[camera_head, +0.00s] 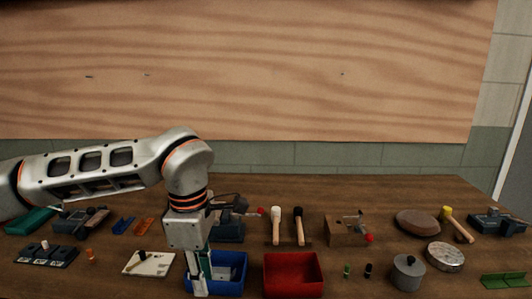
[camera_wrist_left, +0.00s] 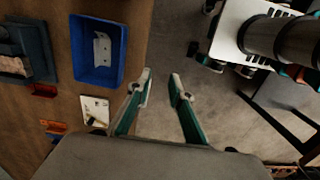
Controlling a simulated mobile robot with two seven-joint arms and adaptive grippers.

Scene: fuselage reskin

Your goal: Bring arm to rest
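My left arm (camera_head: 95,170) comes in from the left in the head view and bends down at the wrist. My left gripper (camera_head: 201,286) points down in front of the blue bin (camera_head: 232,283), hiding part of it. In the left wrist view the two fingers of this gripper (camera_wrist_left: 161,80) stand apart with nothing between them. They show against the grey floor, just off the table's edge and beside the blue bin (camera_wrist_left: 119,55). A light metal piece (camera_wrist_left: 102,48) lies in that bin. My right gripper is not in view.
The wooden table (camera_head: 265,190) holds a red bin (camera_head: 293,273), mallets (camera_head: 276,226), a vise (camera_head: 495,222), a grey lidded pot (camera_head: 407,272) and several small parts. A large wooden panel (camera_head: 250,70) stands behind it. Bare floor (camera_wrist_left: 180,40) shows beyond the table edge.

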